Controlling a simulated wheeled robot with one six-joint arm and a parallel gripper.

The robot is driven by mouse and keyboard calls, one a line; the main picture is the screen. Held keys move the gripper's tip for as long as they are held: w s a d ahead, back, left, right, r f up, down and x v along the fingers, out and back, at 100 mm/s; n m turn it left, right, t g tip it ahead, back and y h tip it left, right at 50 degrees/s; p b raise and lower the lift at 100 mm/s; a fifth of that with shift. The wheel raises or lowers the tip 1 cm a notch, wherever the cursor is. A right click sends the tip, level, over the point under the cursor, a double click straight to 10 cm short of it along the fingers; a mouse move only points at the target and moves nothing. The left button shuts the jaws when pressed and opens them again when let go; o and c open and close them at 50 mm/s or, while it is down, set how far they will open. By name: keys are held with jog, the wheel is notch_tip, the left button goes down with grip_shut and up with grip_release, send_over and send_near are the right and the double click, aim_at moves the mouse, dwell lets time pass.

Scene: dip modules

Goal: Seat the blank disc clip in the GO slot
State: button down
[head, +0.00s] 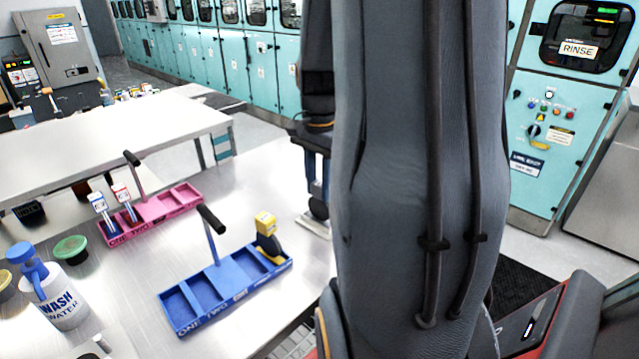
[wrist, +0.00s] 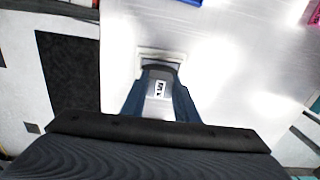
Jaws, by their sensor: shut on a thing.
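My gripper (head: 318,180) hangs at the table's right side in the head view, partly hidden by my arm. In the wrist view its dark blue fingers (wrist: 160,100) are shut on a grey clip (wrist: 160,88) with a small black-and-white label. A dark round end (head: 318,208) shows below the fingers in the head view. Whether this is the blank disc clip I cannot tell. The blue tray (head: 205,322) stands left of my gripper, apart from it. A yellow-topped clip (head: 266,225) stands in its right-end compartment; the other compartments look empty. No GO marking is readable.
A pink tray (head: 165,207) with two white-topped clips (head: 122,192) stands behind the blue one. Both trays have upright black-topped handles. A wash bottle (head: 60,300) and green-lidded pot (head: 70,250) are at left. Bare steel table (head: 255,180) lies between the trays and my gripper.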

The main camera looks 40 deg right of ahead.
jog(key=shift+f, duration=0.15)
jog(key=c, duration=1.4)
grip_release()
notch_tip(320, 180, up, 12)
jog(key=b, duration=0.2)
jog(key=shift+r+b, duration=0.2)
jog(key=shift+b, duration=0.1)
